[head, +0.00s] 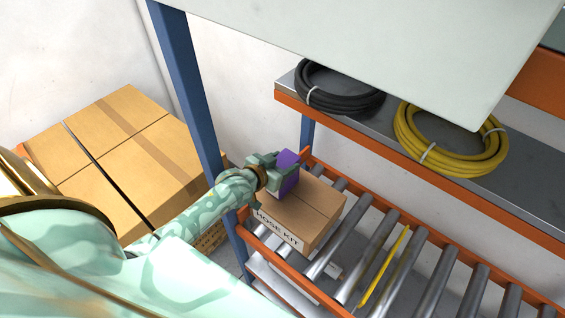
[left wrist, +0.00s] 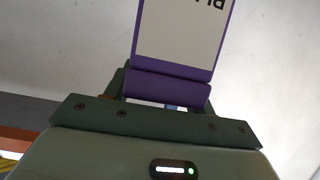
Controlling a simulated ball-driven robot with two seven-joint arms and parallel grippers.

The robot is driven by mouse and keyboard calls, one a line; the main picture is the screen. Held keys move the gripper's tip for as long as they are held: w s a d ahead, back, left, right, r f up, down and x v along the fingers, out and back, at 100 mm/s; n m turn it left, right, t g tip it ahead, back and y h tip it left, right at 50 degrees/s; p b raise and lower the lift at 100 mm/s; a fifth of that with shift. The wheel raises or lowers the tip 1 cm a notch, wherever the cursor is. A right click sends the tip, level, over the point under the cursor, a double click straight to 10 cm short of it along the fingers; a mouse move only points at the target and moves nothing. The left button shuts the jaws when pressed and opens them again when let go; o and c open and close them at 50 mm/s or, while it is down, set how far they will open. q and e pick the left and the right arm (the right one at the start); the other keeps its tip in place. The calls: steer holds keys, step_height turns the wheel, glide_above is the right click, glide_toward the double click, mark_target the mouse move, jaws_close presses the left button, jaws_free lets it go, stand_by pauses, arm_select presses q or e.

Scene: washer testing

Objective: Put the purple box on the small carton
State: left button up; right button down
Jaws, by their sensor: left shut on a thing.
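My left gripper (head: 275,168) is shut on the purple box (head: 288,184), which is partly covered by the gripper in the head view. In the left wrist view the purple box (left wrist: 222,58) stands out from the jaws and shows a pale label with dark letters. The small carton (head: 318,200) is brown, marked "HOSE KIT", and rests on the roller conveyor. In the head view the purple box overlaps the carton's upper left part. I cannot tell whether the box touches the carton's top. My right gripper is not in view.
The roller conveyor (head: 385,232) has orange rails and a yellow strip (head: 383,268) across it. A blue post (head: 190,85) stands close to my left arm. A shelf above holds black hose (head: 340,101) and yellow hose (head: 405,135) coils. Large cartons (head: 125,150) are stacked at left.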

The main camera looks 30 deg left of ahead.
arm_select(q)
steer(key=shift+f, duration=0.1)
steer(key=o, duration=1.7)
steer(key=shift+c, duration=0.2)
